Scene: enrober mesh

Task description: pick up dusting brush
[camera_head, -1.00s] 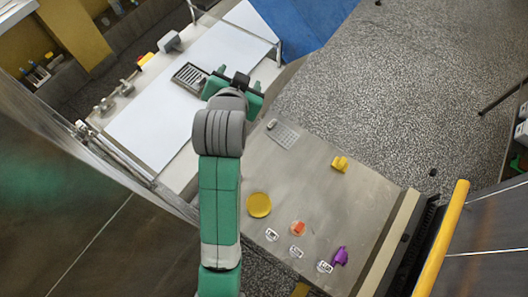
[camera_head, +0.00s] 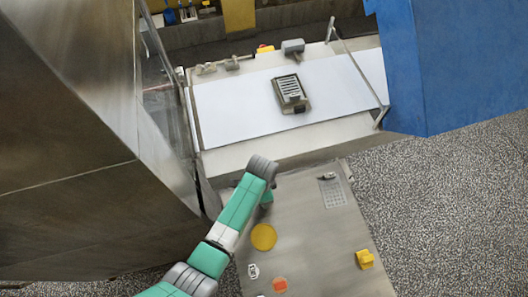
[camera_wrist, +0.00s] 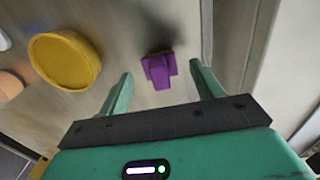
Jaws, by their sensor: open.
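A small purple piece (camera_wrist: 158,70) lies on the grey metal table in the wrist view, with a dark patch beyond it. It may be the dusting brush, but its shape is not clear enough to be sure. My gripper (camera_wrist: 161,82) is open, its two green fingers apart, and the purple piece shows in the gap between them, with nothing gripped. In the head view my gripper (camera_head: 266,198) is over the left side of the table, mostly hidden by my arm, and the purple piece cannot be seen there.
A yellow disc (camera_head: 263,237) lies beside my arm; it is left of the fingers in the wrist view (camera_wrist: 65,60). An orange piece (camera_head: 280,285) and a yellow block (camera_head: 365,259) are on the table. A white belt (camera_head: 235,105) carries a slotted tray (camera_head: 291,92). A steel cabinet stands left.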

